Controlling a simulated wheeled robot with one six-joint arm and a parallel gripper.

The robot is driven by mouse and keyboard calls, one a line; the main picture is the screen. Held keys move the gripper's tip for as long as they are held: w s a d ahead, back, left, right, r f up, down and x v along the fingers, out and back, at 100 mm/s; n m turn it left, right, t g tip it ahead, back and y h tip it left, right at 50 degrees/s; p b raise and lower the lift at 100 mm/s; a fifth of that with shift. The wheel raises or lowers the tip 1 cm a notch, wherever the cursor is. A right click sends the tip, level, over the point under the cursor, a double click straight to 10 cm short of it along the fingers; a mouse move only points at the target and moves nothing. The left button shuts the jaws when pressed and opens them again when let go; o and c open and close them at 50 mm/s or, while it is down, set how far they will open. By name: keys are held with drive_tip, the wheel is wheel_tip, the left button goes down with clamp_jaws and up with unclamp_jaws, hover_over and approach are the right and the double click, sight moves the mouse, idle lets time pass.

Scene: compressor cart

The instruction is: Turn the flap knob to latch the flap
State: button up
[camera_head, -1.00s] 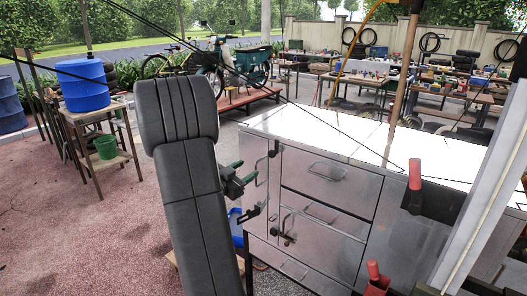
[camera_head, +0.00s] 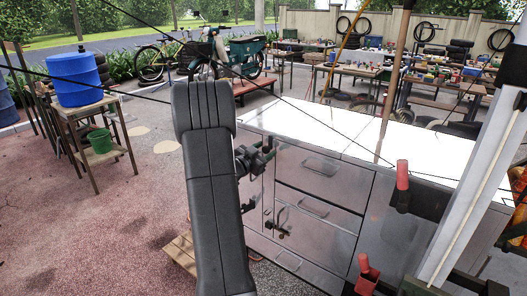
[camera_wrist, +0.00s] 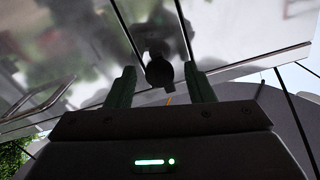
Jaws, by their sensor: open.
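The steel cart (camera_head: 318,177) stands right of my arm, with a panel at its left front that looks like the flap (camera_head: 252,190). In the wrist view a dark round knob (camera_wrist: 158,72) sits on a dark mount against the shiny steel. My gripper (camera_wrist: 160,80) has its two green fingers apart, one on each side of the knob in the picture. I cannot tell whether they touch it or how deep it lies between them. In the head view my gripper (camera_head: 268,150) is at the cart's upper left front and hides the knob.
Dark latch hardware (camera_head: 281,222) and bar handles (camera_head: 314,207) stick out from the cart front. A table with a blue barrel (camera_head: 75,78) is at the left. The paved floor between is open.

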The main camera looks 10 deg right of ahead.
drive_tip(key=c, duration=1)
drive_tip(key=shift+f+b, duration=0.15)
drive_tip(key=shift+b, duration=0.3)
drive_tip(key=m+b, duration=0.3)
drive_tip(key=shift+f+b, duration=0.2)
drive_tip(key=shift+b, duration=0.2)
drive_tip(key=m+b, duration=0.5)
drive_tip(key=b, duration=0.1)
drive_tip(key=shift+s+d+m, duration=0.1)
drive_tip(key=shift+m, duration=0.2)
drive_tip(key=m+b, duration=0.5)
drive_tip(key=shift+m+b, duration=1.7)
drive_tip(key=shift+m, duration=0.5)
drive_tip(key=shift+r, duration=0.1)
